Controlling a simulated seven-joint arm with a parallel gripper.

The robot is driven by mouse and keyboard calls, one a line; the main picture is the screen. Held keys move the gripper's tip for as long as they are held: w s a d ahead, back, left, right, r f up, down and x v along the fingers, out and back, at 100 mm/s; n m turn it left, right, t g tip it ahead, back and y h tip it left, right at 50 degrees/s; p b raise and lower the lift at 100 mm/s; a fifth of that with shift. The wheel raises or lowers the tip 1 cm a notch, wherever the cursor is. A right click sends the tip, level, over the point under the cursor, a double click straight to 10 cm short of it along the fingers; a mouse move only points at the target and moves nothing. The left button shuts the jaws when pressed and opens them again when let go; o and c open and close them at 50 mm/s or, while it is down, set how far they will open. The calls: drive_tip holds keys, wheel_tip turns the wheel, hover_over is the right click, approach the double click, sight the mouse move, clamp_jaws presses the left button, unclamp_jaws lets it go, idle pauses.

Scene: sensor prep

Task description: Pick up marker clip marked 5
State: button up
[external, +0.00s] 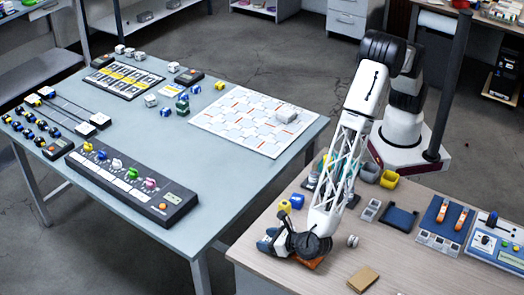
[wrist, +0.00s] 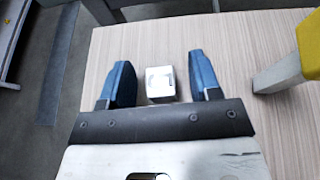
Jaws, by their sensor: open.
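My gripper (wrist: 160,62) is open, its two blue fingertips spread on either side of a small white-and-silver block (wrist: 160,86) in the wrist view. The block lies on the wood-grain table, with visible gaps to both fingers. No number can be read on it, so I cannot tell whether it is the marker clip marked 5. In the external view my gripper (external: 268,241) is low at the left edge of the wooden table, and I cannot make out the block there.
A yellow-and-white piece (wrist: 290,72) stands right of my gripper. Small yellow pieces (external: 285,206) lie behind it in the external view. A round metallic piece (external: 352,241) and a tan block (external: 363,279) lie to the right. The grey table (external: 225,165) stands to the left.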

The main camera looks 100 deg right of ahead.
sight(268, 239)
idle(0.3)
drive_tip(key=c, duration=1)
drive_tip(key=shift+r, duration=0.15)
drive_tip(key=shift+r, duration=4.85)
